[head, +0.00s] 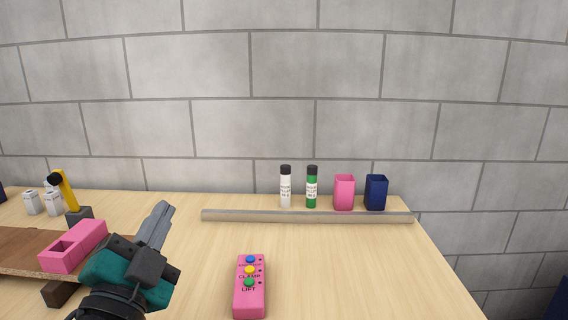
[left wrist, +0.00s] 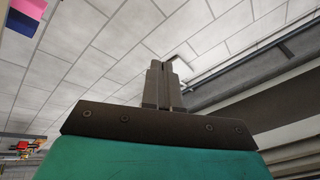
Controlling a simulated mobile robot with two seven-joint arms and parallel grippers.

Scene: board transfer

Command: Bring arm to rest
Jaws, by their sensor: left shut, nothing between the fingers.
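My left gripper (head: 163,212) is in the lower left of the head view, with a teal body and grey fingers pointing up. Its fingers are shut with nothing between them. It is above the table, between a pink block with openings (head: 75,246) and a pink control box (head: 249,287). In the left wrist view the closed fingers (left wrist: 165,85) point toward a tiled grey surface. My right gripper is not in view.
A grey rail (head: 307,216) crosses the wooden table (head: 350,265). Behind it stand a white bottle (head: 286,188), a green bottle (head: 312,188), a pink cup (head: 344,193) and a navy cup (head: 376,193). A brown board (head: 25,250) and yellow lever (head: 67,192) are at left.

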